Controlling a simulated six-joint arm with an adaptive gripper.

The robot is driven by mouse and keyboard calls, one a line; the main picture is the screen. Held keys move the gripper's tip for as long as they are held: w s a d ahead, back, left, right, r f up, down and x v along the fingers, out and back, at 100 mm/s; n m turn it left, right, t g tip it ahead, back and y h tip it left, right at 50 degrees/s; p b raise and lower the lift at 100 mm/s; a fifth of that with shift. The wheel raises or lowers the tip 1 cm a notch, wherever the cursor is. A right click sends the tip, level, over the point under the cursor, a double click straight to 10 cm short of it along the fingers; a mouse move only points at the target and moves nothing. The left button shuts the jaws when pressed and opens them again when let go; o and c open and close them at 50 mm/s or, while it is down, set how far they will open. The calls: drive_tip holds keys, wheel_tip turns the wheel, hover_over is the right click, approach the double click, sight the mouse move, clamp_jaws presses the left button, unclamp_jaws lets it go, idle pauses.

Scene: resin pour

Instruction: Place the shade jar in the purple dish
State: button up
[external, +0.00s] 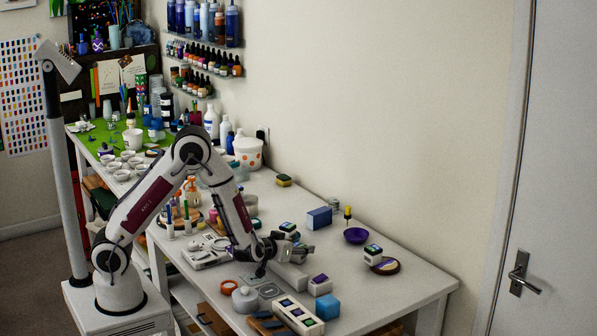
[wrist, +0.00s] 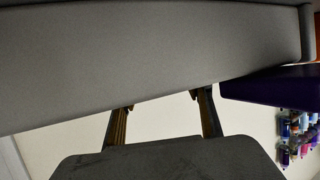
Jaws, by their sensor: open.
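The purple dish (external: 355,236) is a small round bowl near the back edge of the table, empty as far as I can see. A similar one (external: 288,229) stands just behind my gripper. I cannot tell which is the shade jar. My gripper (external: 304,249) is low over the table, left of and in front of the dish, with nothing visibly held. In the wrist view its two fingers (wrist: 162,101) are apart, with pale wall between them.
A blue box (external: 319,217) and a yellow-topped tool (external: 347,213) stand behind. A purple-topped white block (external: 320,284), a blue cube (external: 327,307) and a long white swatch tray (external: 298,316) lie in front. The right table end is mostly clear. A large grey surface fills the upper wrist view.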

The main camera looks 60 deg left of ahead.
idle(0.4)
drive_tip(key=c, duration=1.4)
drive_tip(key=shift+o, duration=0.2)
drive_tip(key=shift+r, duration=0.1)
drive_tip(key=shift+r, duration=4.9)
